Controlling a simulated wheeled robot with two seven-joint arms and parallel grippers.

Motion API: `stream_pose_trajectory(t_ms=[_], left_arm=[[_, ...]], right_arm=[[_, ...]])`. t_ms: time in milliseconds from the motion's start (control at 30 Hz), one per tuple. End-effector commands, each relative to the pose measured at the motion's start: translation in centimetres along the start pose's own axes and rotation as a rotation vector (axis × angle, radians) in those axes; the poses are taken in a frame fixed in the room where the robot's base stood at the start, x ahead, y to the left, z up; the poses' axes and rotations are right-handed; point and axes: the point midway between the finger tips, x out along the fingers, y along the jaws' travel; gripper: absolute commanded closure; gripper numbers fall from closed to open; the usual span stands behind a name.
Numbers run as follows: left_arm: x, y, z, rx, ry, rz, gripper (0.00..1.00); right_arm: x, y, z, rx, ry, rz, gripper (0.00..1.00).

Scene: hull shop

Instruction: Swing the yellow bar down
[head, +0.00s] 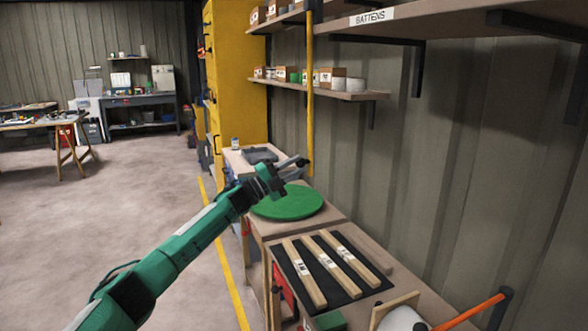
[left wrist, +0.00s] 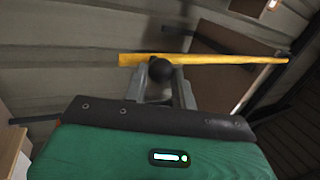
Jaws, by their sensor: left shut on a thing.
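The yellow bar (head: 310,110) hangs upright in front of the wall shelves in the head view, its lower end just above the workbench. My left gripper (head: 298,163) is at its lower end, beside a dark round knob. In the left wrist view the yellow bar (left wrist: 220,59) runs across the picture beyond the fingers. The black knob (left wrist: 160,69) sits between the fingertips of my left gripper (left wrist: 161,84), which is shut on it. My right gripper is not in view.
A shelf labelled BATTENS (head: 450,14) and a lower shelf (head: 345,94) with small boxes jut from the wall. Below are a green round disc (head: 288,203) and several wooden battens (head: 325,266) on a black mat. A yellow cabinet (head: 238,75) stands behind. Open floor lies left.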

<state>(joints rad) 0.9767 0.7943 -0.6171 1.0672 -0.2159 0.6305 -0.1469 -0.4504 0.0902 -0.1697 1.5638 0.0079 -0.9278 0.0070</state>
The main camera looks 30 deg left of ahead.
Motion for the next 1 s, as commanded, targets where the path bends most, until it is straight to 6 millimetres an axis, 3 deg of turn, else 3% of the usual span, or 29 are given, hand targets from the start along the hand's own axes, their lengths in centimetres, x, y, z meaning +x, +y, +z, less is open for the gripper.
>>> stream_pose_trajectory(t_ms=[100, 133, 200, 467, 633, 1000], left_arm=[[0.0, 0.0, 0.0, 0.0, -0.001, 0.0, 1.0], [0.0, 0.0, 0.0, 0.0, 0.0, 0.0, 0.68], [0.0, 0.0, 0.0, 0.0, 0.0, 0.0, 0.54], [0.0, 0.0, 0.0, 0.0, 0.0, -0.001, 0.53], [-1.0, 0.1, 0.0, -0.001, -0.001, 0.0, 0.53], [-8.0, 0.3, 0.1, 0.0, -0.002, 0.002, 0.53]], right_arm=[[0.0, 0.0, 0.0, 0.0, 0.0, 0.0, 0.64], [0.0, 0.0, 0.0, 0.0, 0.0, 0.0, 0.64], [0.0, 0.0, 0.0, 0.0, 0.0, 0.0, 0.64], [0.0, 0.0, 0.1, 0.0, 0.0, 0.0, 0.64], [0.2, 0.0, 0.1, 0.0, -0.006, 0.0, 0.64], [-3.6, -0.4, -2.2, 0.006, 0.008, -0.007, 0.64]])
